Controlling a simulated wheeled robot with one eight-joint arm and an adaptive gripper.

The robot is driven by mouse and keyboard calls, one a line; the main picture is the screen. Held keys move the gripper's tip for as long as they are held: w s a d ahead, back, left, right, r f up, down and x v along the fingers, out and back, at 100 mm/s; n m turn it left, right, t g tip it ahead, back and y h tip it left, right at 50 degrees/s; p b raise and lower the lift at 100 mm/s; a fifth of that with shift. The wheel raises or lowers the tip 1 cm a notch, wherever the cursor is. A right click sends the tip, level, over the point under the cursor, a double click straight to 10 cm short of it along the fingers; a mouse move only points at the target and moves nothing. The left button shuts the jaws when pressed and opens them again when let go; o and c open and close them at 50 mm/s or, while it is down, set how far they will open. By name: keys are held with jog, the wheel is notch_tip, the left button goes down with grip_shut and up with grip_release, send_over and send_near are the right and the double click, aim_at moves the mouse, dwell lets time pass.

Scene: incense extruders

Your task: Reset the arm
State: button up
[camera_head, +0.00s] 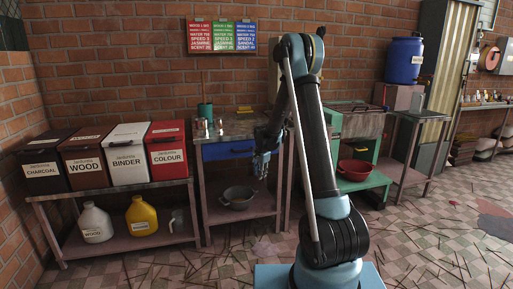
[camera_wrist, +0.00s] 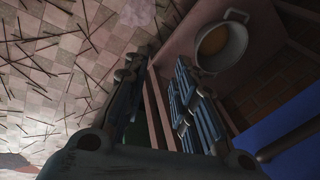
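My arm rises from its base and folds over at the top, with the forearm reaching down toward the middle workbench (camera_head: 238,129). My gripper (camera_head: 262,163) hangs pointing down in front of the right part of this bench, beside the blue drawer (camera_head: 228,150). In the wrist view my gripper (camera_wrist: 155,68) shows two fingers standing apart, with nothing visible held between them. The grey pot (camera_head: 239,203) sits on the lower shelf, below and left of my gripper; it also shows in the wrist view (camera_wrist: 237,52).
Charcoal, wood, binder (camera_head: 127,154) and colour boxes stand on the left table, with jugs below. A red bowl (camera_head: 356,170) sits on the green stand (camera_head: 370,185). A blue barrel (camera_head: 403,61) stands back right. Sticks litter the open floor (camera_head: 440,240).

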jog(key=s+d+r+n, duration=0.3)
jog(key=s+d+r, duration=0.4)
jog(key=s, duration=0.5)
jog(key=s+d+r+n, duration=0.2)
jog(key=s+d+r, duration=0.3)
jog(key=s+r, duration=0.6)
jog(key=s+d+f+n, duration=0.1)
jog(key=s+f, duration=0.1)
jog(key=s, duration=0.7)
jog(key=s+d+f+n, duration=0.2)
jog(key=s, duration=0.6)
jog(key=s+d+f+n, duration=0.2)
jog(key=s, duration=0.7)
jog(key=shift+s+f+g+h, duration=0.3)
jog(key=shift+f+g, duration=0.1)
